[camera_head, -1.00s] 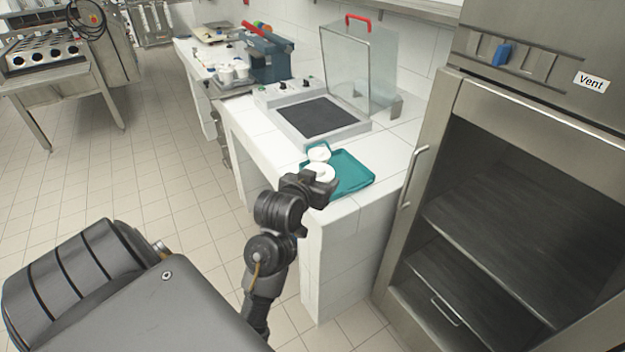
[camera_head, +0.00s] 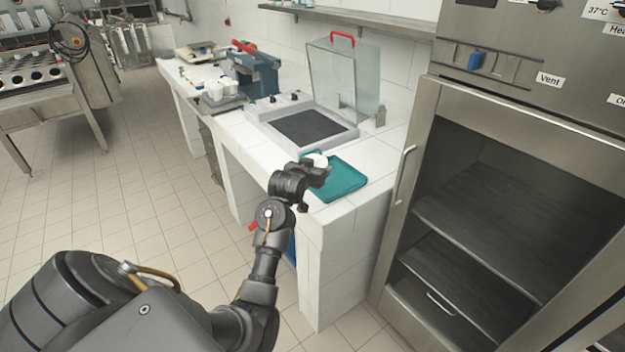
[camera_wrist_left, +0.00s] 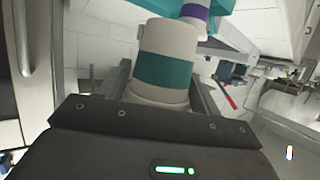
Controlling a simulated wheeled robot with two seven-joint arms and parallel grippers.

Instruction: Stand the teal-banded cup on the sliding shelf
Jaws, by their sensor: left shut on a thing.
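The teal-banded cup (camera_wrist_left: 165,70) is white with a wide teal band. In the left wrist view it is between the fingers of my left gripper (camera_wrist_left: 160,85), which is shut on it. In the head view my left gripper (camera_head: 318,173) is over the left edge of the teal tray (camera_head: 345,181) on the white counter. A white cup top (camera_head: 318,159) shows at the gripper; I cannot tell which cup it is. An open steel cabinet at right holds dark shelves; the lower one (camera_head: 450,278) has a handle (camera_head: 441,304) below it. My right gripper is out of view.
A purple-banded cup (camera_wrist_left: 195,14) is just beyond the held cup. The cabinet's door handle (camera_head: 404,175) sticks out between counter and cabinet. A hotplate-like device (camera_head: 303,127) with a raised clear lid stands behind the tray.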

